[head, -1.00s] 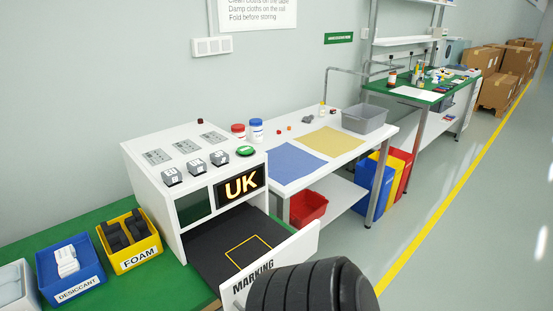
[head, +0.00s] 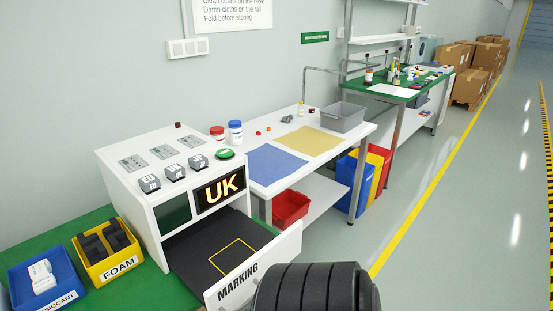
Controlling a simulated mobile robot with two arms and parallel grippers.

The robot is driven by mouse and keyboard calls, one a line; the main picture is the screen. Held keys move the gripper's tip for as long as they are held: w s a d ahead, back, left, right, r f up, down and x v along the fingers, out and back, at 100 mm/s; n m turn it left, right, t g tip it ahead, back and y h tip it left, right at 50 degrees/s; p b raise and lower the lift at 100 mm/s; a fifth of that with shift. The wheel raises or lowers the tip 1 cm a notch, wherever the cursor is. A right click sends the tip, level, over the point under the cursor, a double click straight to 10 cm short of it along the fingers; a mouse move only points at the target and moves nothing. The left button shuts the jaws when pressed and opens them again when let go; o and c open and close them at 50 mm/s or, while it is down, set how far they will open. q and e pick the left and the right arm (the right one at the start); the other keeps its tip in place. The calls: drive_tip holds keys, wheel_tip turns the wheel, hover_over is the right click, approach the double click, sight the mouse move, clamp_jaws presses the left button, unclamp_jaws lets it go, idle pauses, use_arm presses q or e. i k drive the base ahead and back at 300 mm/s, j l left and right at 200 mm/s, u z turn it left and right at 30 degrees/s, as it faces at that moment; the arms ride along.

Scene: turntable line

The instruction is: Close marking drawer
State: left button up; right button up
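The marking drawer (head: 213,255) is pulled out of the white cabinet (head: 135,179). Its dark floor carries a yellow square outline, and its white front panel (head: 256,266) reads MARKING. A lit UK sign (head: 220,190) is above the drawer opening. A black ribbed part of my arm (head: 315,288) shows at the bottom, in front of the drawer panel; whether it touches the panel cannot be told. Neither of my grippers is in view.
A blue DESICCANT bin (head: 64,292) and a yellow FOAM bin (head: 91,268) stand on the green bench (head: 67,233) at left. A white table with blue (head: 275,166) and yellow mats adjoins the cabinet. A red bin (head: 291,208) is underneath. Open floor (head: 430,235) lies to the right.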

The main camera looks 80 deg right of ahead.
sight(224, 264)
drive_tip(key=z, duration=0.45)
drive_tip(key=i+z, duration=0.1)
drive_tip(key=z, duration=0.75)
drive_tip(key=i+z, duration=0.1)
drive_tip(key=z, duration=0.8)
drive_tip(key=i+j, duration=0.05)
drive_tip(key=j, duration=0.05)
